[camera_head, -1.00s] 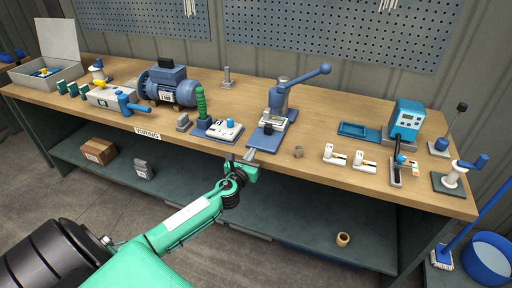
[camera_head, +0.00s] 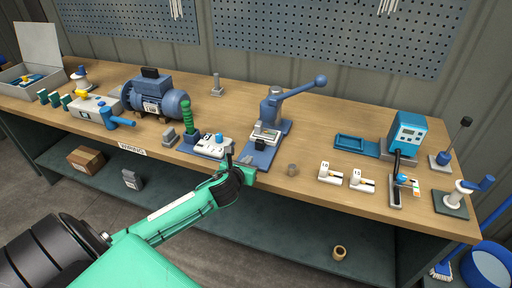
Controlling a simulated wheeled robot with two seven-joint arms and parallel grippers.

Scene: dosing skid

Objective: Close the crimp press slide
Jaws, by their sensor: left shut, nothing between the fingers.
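The crimp press (camera_head: 275,108), blue with a long lever arm reaching up to the right, stands on the bench right of the middle. Its slide (camera_head: 264,134), a light plate with a dark block at its front, sticks out toward the bench's front edge. My left gripper (camera_head: 240,157) is at the front edge of the bench, just in front and to the left of the slide. It is shut and empty. I cannot tell whether it touches the press base. My right gripper is out of view.
Left of the press are a blue-based fixture (camera_head: 211,145) with a green handle and a blue motor (camera_head: 158,100). A lower shelf (camera_head: 290,215) runs under the bench.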

